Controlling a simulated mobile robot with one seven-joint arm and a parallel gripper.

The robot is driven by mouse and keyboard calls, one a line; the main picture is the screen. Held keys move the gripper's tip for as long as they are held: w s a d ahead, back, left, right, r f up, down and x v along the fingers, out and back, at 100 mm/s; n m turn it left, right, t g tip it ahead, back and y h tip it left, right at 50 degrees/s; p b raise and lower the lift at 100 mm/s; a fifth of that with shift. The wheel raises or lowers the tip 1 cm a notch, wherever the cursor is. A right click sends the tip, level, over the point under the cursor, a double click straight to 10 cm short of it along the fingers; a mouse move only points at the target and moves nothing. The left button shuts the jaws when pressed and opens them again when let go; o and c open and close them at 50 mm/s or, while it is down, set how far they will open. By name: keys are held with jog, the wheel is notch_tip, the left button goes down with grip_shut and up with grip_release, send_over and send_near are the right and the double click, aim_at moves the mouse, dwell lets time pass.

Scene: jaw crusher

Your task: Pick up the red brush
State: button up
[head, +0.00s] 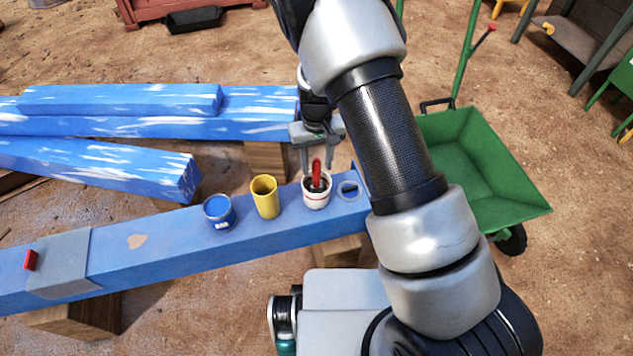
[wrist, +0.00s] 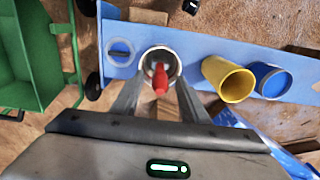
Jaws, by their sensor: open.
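The red brush (head: 316,174) stands handle up in a white pot (head: 316,198) on the blue beam (head: 155,246). Its lower end is hidden inside the pot. In the wrist view the red handle (wrist: 160,80) points toward the camera, with the pot's rim (wrist: 178,68) around it. My gripper (head: 318,170) is open and empty, pointing down at the brush. In the wrist view its two fingers (wrist: 156,92) lie left and right of the handle, apart from it. I cannot tell the exact height of the fingertips against the handle.
A yellow cup (head: 265,197) and a blue paint can (head: 219,212) stand left of the pot. A grey ring (head: 348,190) lies right of it near the beam's end. A green wheelbarrow (head: 480,165) is at the right. Blue-and-white beams (head: 120,102) lie behind.

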aim_at(317, 186)
notch_tip(317, 186, down, 5)
jog(key=shift+f+b, duration=0.2)
jog(key=shift+b, duration=0.65)
grip_shut()
jog(key=shift+r, duration=0.1)
